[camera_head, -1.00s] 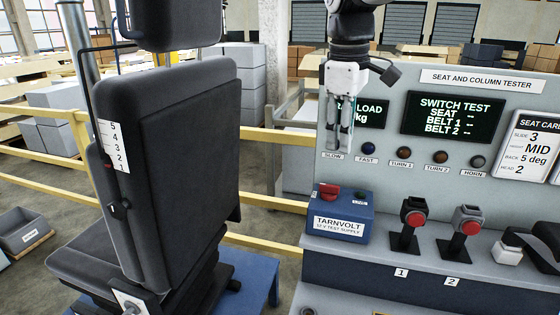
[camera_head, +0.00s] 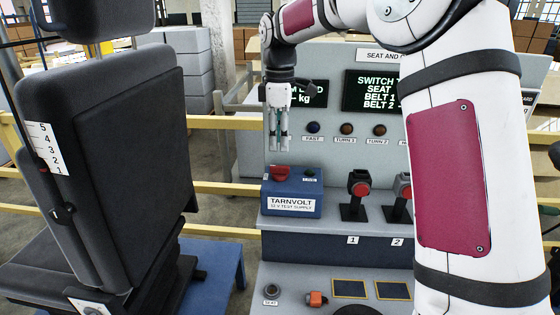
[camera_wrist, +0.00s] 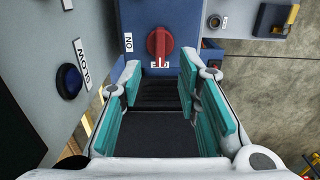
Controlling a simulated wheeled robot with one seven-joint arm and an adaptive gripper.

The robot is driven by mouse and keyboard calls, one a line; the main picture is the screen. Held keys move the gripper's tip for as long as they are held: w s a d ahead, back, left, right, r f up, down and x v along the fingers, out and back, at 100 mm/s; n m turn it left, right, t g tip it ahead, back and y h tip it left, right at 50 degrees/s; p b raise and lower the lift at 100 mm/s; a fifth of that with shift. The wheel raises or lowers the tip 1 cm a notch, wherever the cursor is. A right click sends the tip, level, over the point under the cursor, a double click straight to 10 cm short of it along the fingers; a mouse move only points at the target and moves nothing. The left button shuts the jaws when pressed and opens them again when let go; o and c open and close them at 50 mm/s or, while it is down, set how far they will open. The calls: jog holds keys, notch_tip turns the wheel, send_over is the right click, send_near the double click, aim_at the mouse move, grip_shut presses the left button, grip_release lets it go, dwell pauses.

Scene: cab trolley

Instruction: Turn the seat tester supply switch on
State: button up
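The supply box (camera_head: 291,205) is blue and labelled TARNVOLT 12 V TEST SUPPLY. It stands on the tester's ledge. Its red rotary switch (camera_head: 280,173) is on top. In the wrist view the red switch (camera_wrist: 160,44) has its handle pointing down the picture, over a partly covered white label. An ON label (camera_wrist: 128,42) lies to its left. My gripper (camera_head: 279,149) points down just above the switch in the head view, with no contact visible. In the wrist view my gripper (camera_wrist: 160,82) is open and empty, teal pads apart, the switch beyond the fingertips.
The tester panel (camera_head: 330,160) stands close behind my gripper, with coloured buttons. Two red-buttoned buckle stands (camera_head: 359,190) are right of the box. A black seat (camera_head: 110,170) is at left, before a yellow rail (camera_head: 220,188). My own arm covers the right side.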

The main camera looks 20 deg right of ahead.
aim_at(280, 166)
notch_tip(280, 166, down, 7)
jog(key=shift+f+p, duration=0.2)
jog(key=shift+p, duration=0.2)
jog(key=shift+c, duration=0.2)
grip_shut()
